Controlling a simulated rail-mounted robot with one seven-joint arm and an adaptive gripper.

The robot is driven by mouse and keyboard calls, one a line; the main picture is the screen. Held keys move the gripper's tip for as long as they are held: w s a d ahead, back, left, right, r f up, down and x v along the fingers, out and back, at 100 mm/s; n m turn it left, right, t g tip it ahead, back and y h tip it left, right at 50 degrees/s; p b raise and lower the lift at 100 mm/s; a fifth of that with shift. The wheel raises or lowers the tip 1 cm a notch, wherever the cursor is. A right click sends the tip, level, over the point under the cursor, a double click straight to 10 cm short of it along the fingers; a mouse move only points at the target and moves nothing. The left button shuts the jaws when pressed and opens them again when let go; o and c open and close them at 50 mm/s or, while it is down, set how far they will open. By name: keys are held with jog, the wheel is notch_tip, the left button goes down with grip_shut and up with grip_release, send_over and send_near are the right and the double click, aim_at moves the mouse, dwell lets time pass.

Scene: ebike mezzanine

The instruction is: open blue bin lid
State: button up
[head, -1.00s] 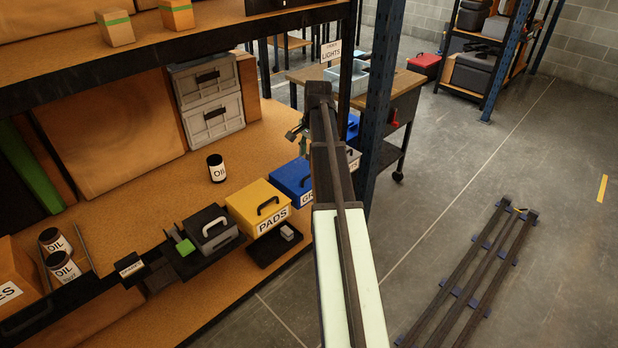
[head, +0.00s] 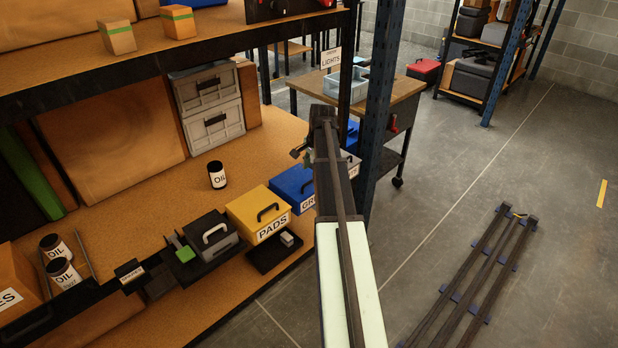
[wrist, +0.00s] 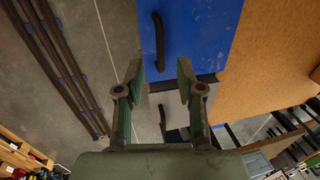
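The blue bin (head: 292,187) stands on the wooden shelf to the right of the yellow PADS bin, partly hidden by my arm in the head view. Its label reads "GR" before my arm covers the rest. In the wrist view its blue lid (wrist: 200,35) fills the upper middle, with a dark bar handle (wrist: 158,42) along its left side. The lid looks shut. My gripper (wrist: 160,72) is open and empty. In the head view the gripper is mostly hidden behind my arm.
The yellow PADS bin (head: 258,212) stands left of the blue bin, with a small black tray (head: 272,252) in front. A blue upright post (head: 378,120) rises close right of my arm. The upper shelf (head: 190,42) overhangs the back. An OIL can (head: 216,175) stands behind.

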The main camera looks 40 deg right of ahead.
aim_at(309, 183)
jog(key=f, duration=0.3)
jog(key=w+f+p, duration=0.1)
jog(key=f, duration=0.2)
jog(key=shift+w+f, duration=0.1)
jog(key=shift+f, duration=0.05)
jog(key=shift+c, duration=0.3)
grip_shut()
